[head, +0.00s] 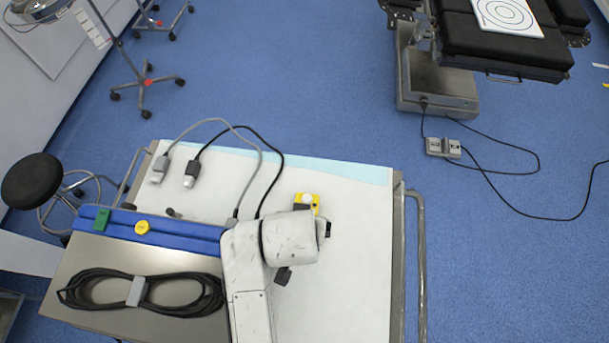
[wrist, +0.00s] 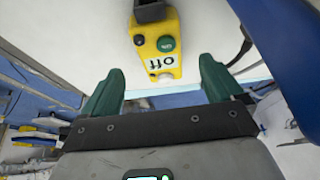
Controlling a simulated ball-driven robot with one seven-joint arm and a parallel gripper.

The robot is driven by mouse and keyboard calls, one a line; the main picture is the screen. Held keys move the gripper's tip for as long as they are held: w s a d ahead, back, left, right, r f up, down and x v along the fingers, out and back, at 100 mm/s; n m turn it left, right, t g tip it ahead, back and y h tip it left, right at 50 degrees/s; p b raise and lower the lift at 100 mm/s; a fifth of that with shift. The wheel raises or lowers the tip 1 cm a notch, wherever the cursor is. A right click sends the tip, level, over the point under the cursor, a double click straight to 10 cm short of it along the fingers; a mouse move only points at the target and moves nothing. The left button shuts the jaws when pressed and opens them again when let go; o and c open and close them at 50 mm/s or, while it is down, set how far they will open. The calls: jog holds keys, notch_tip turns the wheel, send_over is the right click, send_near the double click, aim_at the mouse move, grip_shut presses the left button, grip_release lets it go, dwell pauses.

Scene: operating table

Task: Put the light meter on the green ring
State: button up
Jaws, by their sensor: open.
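A yellow device with a pale round top (head: 307,198), which I take for the light meter, lies on the white-covered cart top beside my arm, partly hidden by it. My arm hides the gripper in the head view. A white board with concentric rings (head: 508,15) lies on the black operating table; I cannot tell any ring's colour.
The cart (head: 360,225) also bears two cabled plugs, a blue rail (head: 150,230) with green and yellow pieces, and a coiled black cable (head: 95,295). Blue floor separates it from the operating table (head: 500,55). A pedal (head: 443,148) and loose cable lie there. A stool (head: 32,182) stands left.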

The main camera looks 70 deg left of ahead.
aim_at(303, 197)
jog(key=shift+x, duration=2.8)
jog(key=shift+c, duration=0.4)
